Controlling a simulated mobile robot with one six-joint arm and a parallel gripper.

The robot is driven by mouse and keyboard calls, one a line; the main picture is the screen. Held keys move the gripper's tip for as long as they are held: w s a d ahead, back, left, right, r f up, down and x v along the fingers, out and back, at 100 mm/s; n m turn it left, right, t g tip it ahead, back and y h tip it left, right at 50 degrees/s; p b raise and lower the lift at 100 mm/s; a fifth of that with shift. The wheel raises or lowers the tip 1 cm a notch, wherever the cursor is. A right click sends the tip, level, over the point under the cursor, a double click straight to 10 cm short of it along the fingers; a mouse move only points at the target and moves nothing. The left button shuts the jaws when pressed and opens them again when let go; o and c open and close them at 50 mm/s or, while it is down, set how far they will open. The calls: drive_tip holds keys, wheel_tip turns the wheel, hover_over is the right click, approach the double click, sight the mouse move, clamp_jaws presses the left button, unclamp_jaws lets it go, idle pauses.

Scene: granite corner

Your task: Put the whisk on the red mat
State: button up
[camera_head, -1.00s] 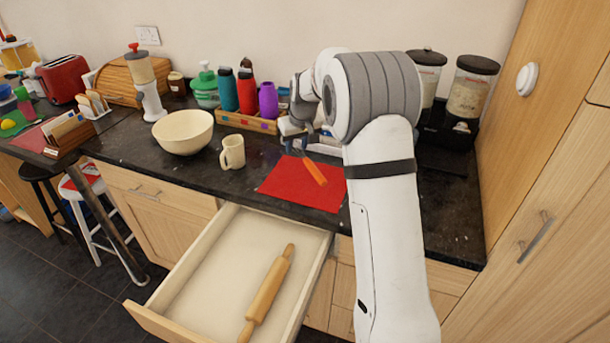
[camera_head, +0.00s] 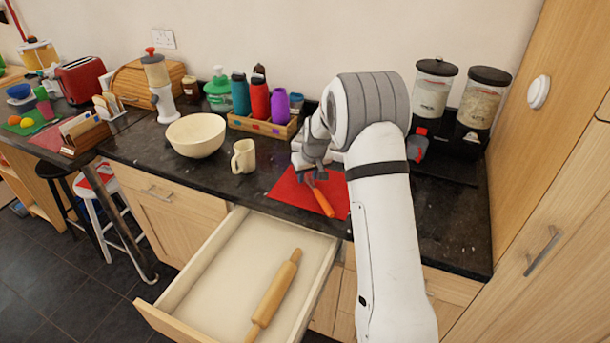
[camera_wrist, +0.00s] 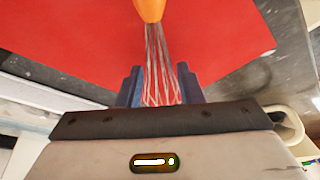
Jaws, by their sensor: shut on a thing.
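The whisk has an orange handle (camera_head: 323,203) and a wire head (camera_wrist: 160,65). My gripper (camera_head: 311,177) is shut on the wire head; in the wrist view the wires run between the two dark fingers (camera_wrist: 160,88). The handle points away from the gripper, toward the counter's front edge in the head view. The red mat (camera_head: 287,190) lies on the dark counter beneath the whisk and fills much of the wrist view (camera_wrist: 70,40). I cannot tell whether the handle touches the mat. My arm covers the mat's right part in the head view.
A cream mug (camera_head: 244,156) and a bowl (camera_head: 196,135) stand left of the mat. Behind is a wooden crate (camera_head: 262,124) with bottles. Below the counter, an open drawer (camera_head: 212,258) holds a rolling pin (camera_head: 275,289). Two dispensers (camera_head: 433,90) stand at the back right.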

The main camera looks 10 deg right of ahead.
sight(313, 184)
drive_tip(key=o, duration=1.2)
drive_tip(key=shift+f, duration=0.1)
drive_tip(key=a+b+v, duration=0.1)
drive_tip(key=v, duration=1.1)
drive_tip(key=s+r+m, duration=0.1)
drive_tip(key=s+r, duration=0.3)
drive_tip(key=s, duration=0.5)
drive_tip(key=s+r, duration=0.3)
drive_tip(key=s, duration=0.5)
drive_tip(key=shift+m+g+h, duration=0.3)
drive_tip(key=shift+m+h, duration=0.1)
drive_tip(key=shift+m, duration=0.2)
drive_tip(key=s, duration=0.6)
drive_tip(key=s+f, duration=0.1)
drive_tip(key=s, duration=0.6)
drive_tip(key=s+f, duration=0.1)
drive_tip(key=s, duration=0.6)
